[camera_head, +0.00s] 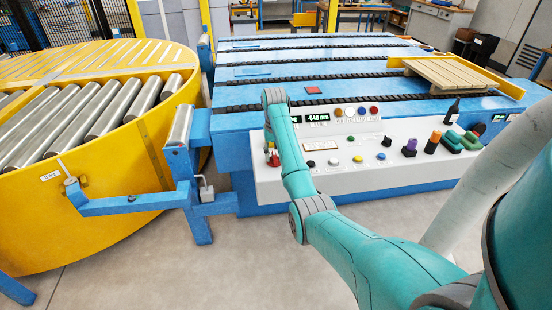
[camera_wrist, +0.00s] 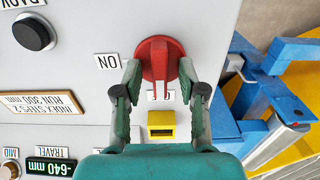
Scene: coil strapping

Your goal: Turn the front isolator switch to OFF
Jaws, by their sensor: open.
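The isolator switch is a red rotary knob (camera_wrist: 159,60) with a raised red handle on a round red disc, mounted on a white panel. In the wrist view its handle stands about upright in the picture. An upside-down ON label (camera_wrist: 107,62) is to its left; marks just below the handle are too small to read. My gripper (camera_wrist: 159,76) is open, with one finger on each side of the handle. I cannot tell whether the fingers touch it. In the head view the red switch (camera_head: 273,159) shows at the panel's left end, partly hidden by my arm.
A yellow square piece (camera_wrist: 161,124) lies close below the switch in the wrist view. A black button (camera_wrist: 34,35) is to the left. The white control panel (camera_head: 350,178) carries several buttons and a display. A yellow roller turntable (camera_head: 100,150) stands left.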

